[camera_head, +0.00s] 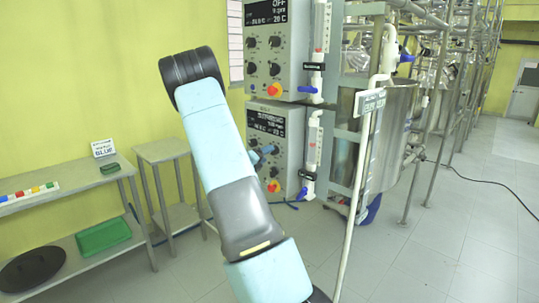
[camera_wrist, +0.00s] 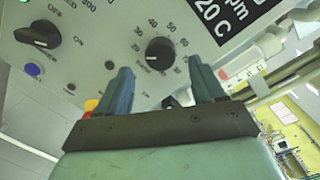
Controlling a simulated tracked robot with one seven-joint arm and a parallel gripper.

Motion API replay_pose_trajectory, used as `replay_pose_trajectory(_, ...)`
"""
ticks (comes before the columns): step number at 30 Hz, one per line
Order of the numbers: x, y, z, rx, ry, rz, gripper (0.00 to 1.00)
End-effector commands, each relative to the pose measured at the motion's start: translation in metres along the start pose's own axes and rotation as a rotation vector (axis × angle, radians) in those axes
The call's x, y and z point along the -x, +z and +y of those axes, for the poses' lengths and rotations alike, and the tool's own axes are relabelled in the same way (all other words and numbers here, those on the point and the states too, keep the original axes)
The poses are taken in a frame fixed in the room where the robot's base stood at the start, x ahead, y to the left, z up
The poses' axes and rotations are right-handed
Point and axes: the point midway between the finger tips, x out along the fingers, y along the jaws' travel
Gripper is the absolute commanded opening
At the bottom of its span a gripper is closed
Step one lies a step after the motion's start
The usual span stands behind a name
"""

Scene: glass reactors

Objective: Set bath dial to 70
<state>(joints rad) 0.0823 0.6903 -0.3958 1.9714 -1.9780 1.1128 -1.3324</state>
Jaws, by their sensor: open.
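The bath dial, a round black knob (camera_wrist: 160,54) with a printed scale around it up to about 80, sits on the grey control panel in the wrist view. A small pale mark shows at the knob's lower left; its exact reading is too small to tell. My gripper (camera_wrist: 163,76) is open, its two blue fingers apart below the dial, one toward each side, with nothing between them. In the head view, blue finger parts of my gripper (camera_head: 261,154) show in front of the lower control box (camera_head: 289,156). That box is partly hidden by my arm.
Another black knob (camera_wrist: 38,34) and a blue button (camera_wrist: 33,70) lie left of the dial. A display (camera_wrist: 225,20) shows 20 C. The upper control box (camera_head: 274,50) stands above. White valve piping (camera_head: 312,145) and a steel vessel (camera_head: 395,120) stand right.

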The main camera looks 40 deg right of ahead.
Motion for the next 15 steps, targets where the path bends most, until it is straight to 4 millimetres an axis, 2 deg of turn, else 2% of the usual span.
replay_pose_trajectory(1,-0.009,-0.001,0.0,0.0,-0.001,0.002,0.68)
replay_pose_trajectory(6,-0.028,0.0,0.0,-0.001,0.0,0.001,0.68)
replay_pose_trajectory(15,-0.038,0.0,0.0,-0.001,0.001,0.0,0.68)
